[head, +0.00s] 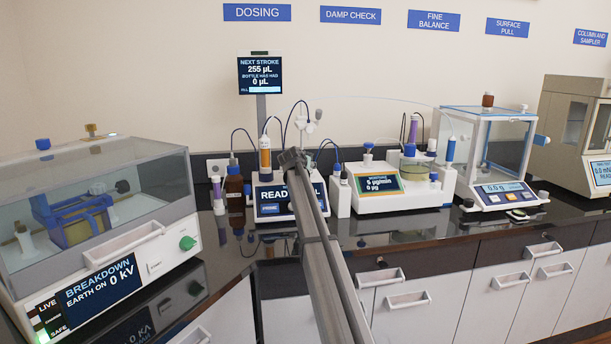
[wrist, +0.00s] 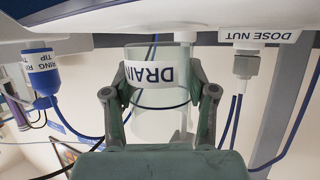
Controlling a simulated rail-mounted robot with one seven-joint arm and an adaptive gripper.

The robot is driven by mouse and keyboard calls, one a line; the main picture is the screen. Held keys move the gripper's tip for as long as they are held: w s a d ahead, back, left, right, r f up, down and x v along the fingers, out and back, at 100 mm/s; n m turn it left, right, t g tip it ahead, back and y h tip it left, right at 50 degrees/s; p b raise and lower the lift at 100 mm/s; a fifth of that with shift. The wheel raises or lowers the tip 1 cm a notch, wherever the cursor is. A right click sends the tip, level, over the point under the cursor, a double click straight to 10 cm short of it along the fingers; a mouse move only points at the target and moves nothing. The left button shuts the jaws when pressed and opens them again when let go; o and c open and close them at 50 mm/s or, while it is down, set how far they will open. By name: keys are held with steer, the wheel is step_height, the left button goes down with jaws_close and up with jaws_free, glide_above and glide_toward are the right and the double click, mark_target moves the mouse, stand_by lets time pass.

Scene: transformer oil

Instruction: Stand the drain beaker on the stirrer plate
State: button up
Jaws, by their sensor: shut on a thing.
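The drain beaker (wrist: 158,108), clear with a white DRAIN label, stands between the two fingers of my gripper (wrist: 158,97) in the wrist view. The gripper is shut on it, a finger at each side. The labels read upside down in this view. A white surface with a blue edge (wrist: 100,22) lies close past the beaker's label end; I cannot tell whether they touch. A pale tube (wrist: 186,75) passes at or behind the beaker. In the head view, my arm hides the beaker and fingers. I cannot make out the stirrer plate for certain.
A DOSE NUT fitting (wrist: 244,62) and a blue-capped tip (wrist: 42,72) flank the beaker, with blue tubing nearby. In the head view, the dosing unit (head: 268,203) stands beyond my arm, between a brown bottle (head: 235,196) and the moisture unit (head: 412,190).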

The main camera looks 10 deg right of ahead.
steer(key=shift+f+b, duration=0.4)
steer(key=shift+f, duration=0.2)
stand_by(0.3)
steer(key=o, duration=1.3)
steer(key=shift+o, duration=1.2)
steer(key=shift+s, duration=0.1)
steer(key=v, duration=1.2)
